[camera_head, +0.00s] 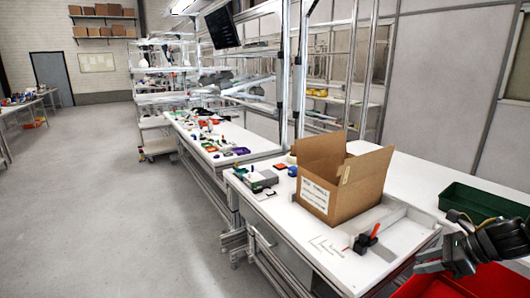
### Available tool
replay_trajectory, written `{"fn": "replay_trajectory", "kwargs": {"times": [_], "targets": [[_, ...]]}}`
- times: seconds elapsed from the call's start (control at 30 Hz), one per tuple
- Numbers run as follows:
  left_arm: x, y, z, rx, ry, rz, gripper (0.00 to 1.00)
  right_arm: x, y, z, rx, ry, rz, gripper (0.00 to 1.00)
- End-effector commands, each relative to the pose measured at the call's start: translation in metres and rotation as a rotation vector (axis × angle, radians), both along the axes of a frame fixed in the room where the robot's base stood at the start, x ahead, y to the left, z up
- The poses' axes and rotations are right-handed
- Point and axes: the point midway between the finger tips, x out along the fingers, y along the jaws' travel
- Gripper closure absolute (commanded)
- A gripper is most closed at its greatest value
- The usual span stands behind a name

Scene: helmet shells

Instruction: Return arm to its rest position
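My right gripper (428,262) comes in from the right edge, dark with grey fingertips pointing left. It is above or beside a red bin (435,287) at the bottom right. The fingers are small and overlap in this view, so I cannot tell whether they are open or shut. I see no object clearly held in them. My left gripper is not in view.
An open cardboard box (345,190) with a label stands on the white workbench (325,258). A red-and-black hand tool (367,238) lies in front of it. A dark green bin (480,202) is behind my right arm. Another bench (225,145) with small parts stands farther back. The floor at left is clear.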

Motion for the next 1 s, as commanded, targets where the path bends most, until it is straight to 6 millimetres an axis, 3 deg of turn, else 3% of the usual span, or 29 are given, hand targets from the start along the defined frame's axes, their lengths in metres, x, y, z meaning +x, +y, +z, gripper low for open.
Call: {"fn": "replay_trajectory", "kwargs": {"times": [0.37, 0.67, 0.83, 0.9, 1.0], "targets": [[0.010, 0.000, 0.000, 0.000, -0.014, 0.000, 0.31, 0.013, 0.065, -0.052, 0.101, 0.063, -0.151, 0.65], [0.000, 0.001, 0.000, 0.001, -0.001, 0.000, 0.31, 0.005, 0.157, -0.110, 0.378, 0.197, -0.484, 0.65], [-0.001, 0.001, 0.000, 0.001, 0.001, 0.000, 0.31, -0.029, 0.213, -0.145, 0.744, 0.416, -0.930, 0.65], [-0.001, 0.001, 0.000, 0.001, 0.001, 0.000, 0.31, -0.053, 0.223, -0.158, 0.930, 0.545, -1.185, 0.65], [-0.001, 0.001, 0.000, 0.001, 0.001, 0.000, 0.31, -0.093, 0.221, -0.178, 1.181, 0.729, -1.579, 0.65]]}}
